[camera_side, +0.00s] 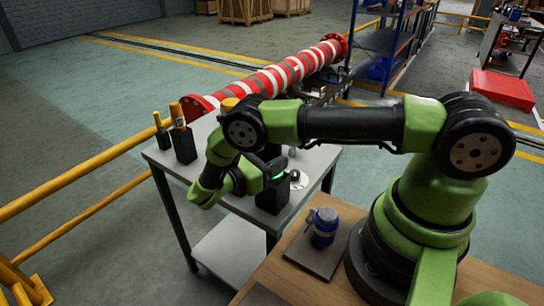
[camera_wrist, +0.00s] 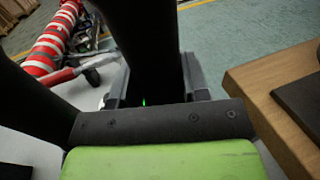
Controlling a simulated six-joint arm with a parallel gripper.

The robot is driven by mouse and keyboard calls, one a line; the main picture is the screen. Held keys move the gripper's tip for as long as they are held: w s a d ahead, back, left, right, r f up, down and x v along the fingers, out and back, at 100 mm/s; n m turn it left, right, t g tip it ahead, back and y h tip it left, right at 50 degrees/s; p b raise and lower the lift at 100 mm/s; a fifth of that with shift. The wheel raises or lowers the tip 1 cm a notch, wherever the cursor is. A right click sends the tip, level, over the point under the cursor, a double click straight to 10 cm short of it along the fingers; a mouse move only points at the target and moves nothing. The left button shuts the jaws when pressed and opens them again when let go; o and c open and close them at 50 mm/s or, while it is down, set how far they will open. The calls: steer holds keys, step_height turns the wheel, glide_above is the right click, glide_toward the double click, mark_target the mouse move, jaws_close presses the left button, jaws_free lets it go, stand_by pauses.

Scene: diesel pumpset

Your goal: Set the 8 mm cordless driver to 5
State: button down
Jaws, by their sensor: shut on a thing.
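My gripper (camera_side: 274,176) is low over the right part of the grey table (camera_side: 222,200). In the wrist view my gripper (camera_wrist: 153,84) is shut on a dark body, probably the cordless driver (camera_wrist: 146,40), which rises between the two grey fingers and fills the upper middle. In the side view a black block shape shows at the gripper, and I cannot tell the held tool from its surroundings there. A small green light glows beside it. No setting number or dial can be read in either view.
Two orange-topped tools, one slim (camera_side: 160,130) and one thicker (camera_side: 178,115), stand in black holders at the table's left. A red-and-white striped column (camera_side: 290,80) lies behind. Yellow rails run at left.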

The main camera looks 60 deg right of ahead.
steer(key=shift+f, duration=0.5)
steer(key=c, duration=0.5)
jaws_free()
steer(key=shift+c, duration=0.2)
steer(key=shift+v, duration=2.6)
step_height(320, 180, up, 7)
steer(key=shift+d+r, duration=0.1)
